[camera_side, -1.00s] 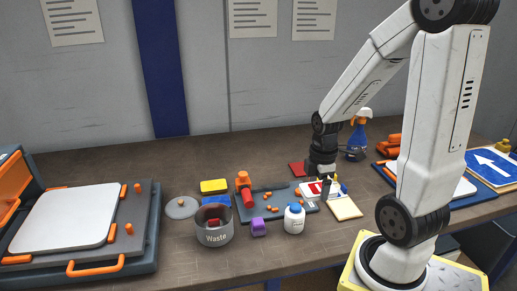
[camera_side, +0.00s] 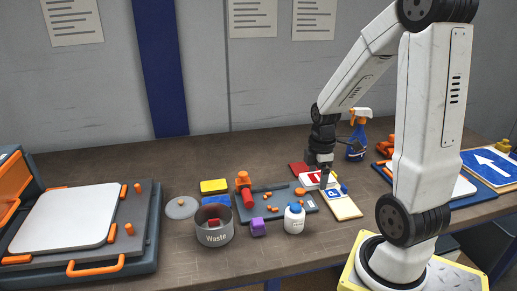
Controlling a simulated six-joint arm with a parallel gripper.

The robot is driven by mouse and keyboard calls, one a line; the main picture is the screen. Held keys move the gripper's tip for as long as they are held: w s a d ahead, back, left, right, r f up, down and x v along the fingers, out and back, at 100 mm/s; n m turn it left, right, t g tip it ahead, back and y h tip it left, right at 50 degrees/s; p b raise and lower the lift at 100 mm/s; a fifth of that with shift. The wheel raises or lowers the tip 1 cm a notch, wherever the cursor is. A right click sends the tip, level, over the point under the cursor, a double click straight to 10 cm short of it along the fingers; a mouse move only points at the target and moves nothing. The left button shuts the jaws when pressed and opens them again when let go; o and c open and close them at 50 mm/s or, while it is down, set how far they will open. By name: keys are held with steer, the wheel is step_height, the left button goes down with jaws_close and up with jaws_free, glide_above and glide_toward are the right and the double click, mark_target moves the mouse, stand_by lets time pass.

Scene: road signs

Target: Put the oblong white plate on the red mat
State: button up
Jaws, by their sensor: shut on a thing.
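The red mat (camera_side: 297,168) lies on the bench at the back, left of my gripper and partly hidden by it. A white plate with red marks (camera_side: 311,180) is at my gripper (camera_side: 324,181), just in front of the mat. My gripper points down, its jaws shut on this plate. My gripper hides part of the plate, so its full outline and its exact height over the bench cannot be told.
A cream pad with a blue P sign (camera_side: 343,208) lies in front of my gripper. A grey tray (camera_side: 258,197) with orange pieces is to the left. A white bottle (camera_side: 294,219) stands in front. A blue spray bottle (camera_side: 356,143) stands behind right.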

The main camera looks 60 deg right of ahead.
steer(key=w+d, duration=0.2)
steer(key=d, duration=1.3)
glide_above(307, 168)
steer(key=shift+f, duration=5)
steer(key=shift+f, duration=0.1)
steer(key=shift+w+d+f, duration=0.15)
steer(key=shift+f, duration=1.55)
steer(key=shift+f, duration=0.15)
